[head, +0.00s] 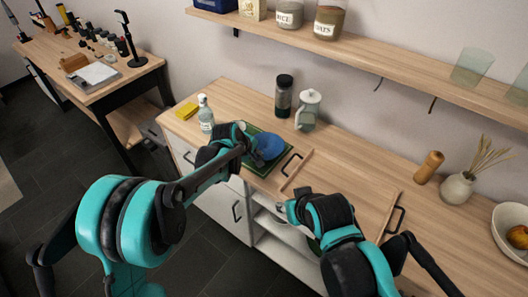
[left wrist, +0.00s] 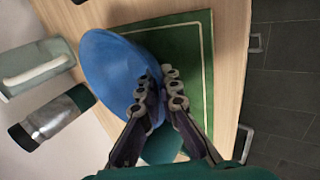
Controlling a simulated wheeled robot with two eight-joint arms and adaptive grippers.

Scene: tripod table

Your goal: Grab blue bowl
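The blue bowl (head: 269,147) is over a green mat (head: 254,167) on the wooden counter. It looks tilted, and I cannot tell whether it still touches the mat. My left gripper (head: 250,147) is at the bowl's left side. In the left wrist view the bowl (left wrist: 108,72) fills the left middle, and my left fingers (left wrist: 161,90) are close together with the bowl's rim between them. The green mat (left wrist: 193,58) lies behind. My right gripper (head: 283,207) is near the counter's front edge, away from the bowl; its fingers are too small to read.
A clear bottle (head: 206,114) and yellow sponge (head: 187,110) stand left of the bowl. A dark-lidded jar (head: 284,96) and glass pitcher (head: 308,110) stand behind it. A wooden tray (head: 345,190) with black handles lies to the right. A shelf (head: 370,48) runs above.

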